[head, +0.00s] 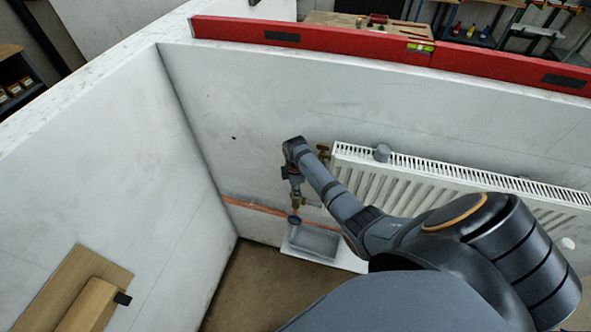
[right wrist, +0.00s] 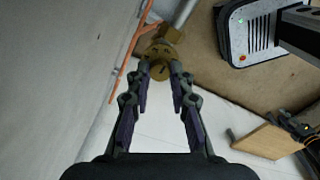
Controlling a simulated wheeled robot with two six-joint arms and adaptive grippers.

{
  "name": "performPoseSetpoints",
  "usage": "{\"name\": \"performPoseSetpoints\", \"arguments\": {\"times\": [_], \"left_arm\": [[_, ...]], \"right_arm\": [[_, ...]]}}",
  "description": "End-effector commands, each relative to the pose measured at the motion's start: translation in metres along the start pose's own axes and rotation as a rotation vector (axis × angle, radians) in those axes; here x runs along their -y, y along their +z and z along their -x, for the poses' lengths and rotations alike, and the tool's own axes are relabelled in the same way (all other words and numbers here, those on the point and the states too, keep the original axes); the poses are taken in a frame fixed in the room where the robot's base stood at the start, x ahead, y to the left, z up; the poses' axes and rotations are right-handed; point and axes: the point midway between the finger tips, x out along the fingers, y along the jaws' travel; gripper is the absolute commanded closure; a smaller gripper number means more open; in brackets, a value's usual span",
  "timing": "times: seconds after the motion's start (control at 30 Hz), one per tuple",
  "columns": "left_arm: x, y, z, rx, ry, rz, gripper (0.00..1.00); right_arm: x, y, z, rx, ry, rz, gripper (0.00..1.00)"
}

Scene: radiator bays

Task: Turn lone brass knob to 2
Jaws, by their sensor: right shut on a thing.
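In the head view my right gripper (head: 294,190) points down beside the wall, left of the radiator (head: 450,185), at a brass valve (head: 295,203) low on the wall. In the right wrist view the round brass knob (right wrist: 161,60) lies between the two fingertips of the right gripper (right wrist: 162,70), which is shut on it. Small dark marks show on the knob's face, too small to read. A second brass fitting (head: 323,152) sits at the radiator's upper left corner. A dark jointed part, apparently my left gripper (right wrist: 303,130), shows at the right edge of the wrist view; its jaws are unclear.
A grey tray (head: 315,243) stands on a white sheet below the valve. An orange pipe (head: 255,207) runs along the wall. A red level (head: 310,37) lies on the wall top. A wooden piece (head: 85,300) is at lower left.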

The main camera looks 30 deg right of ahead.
Motion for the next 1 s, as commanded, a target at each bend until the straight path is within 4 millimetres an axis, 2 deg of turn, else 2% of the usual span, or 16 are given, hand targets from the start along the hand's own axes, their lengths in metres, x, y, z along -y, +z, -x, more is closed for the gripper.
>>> {"name": "performPoseSetpoints", "arguments": {"times": [0.5, 0.53, 0.67, 1.0], "left_arm": [[0.0002, -0.0001, 0.0006, 0.000, 0.000, 0.000, 0.60], [0.0002, -0.0001, 0.0006, 0.000, 0.000, 0.000, 0.60], [0.0002, -0.0001, 0.0006, 0.000, 0.000, 0.000, 0.60], [0.0027, 0.0014, 0.0007, 0.002, -0.003, -0.001, 0.60]], "right_arm": [[0.0016, 0.0002, -0.0015, 0.001, -0.004, 0.017, 1.00], [0.0016, 0.0002, -0.0015, 0.000, -0.004, 0.017, 0.75], [0.0012, 0.0001, -0.0011, 0.000, -0.003, 0.016, 0.57], [-0.0001, 0.0000, 0.0027, 0.000, 0.000, 0.016, 0.56]]}}
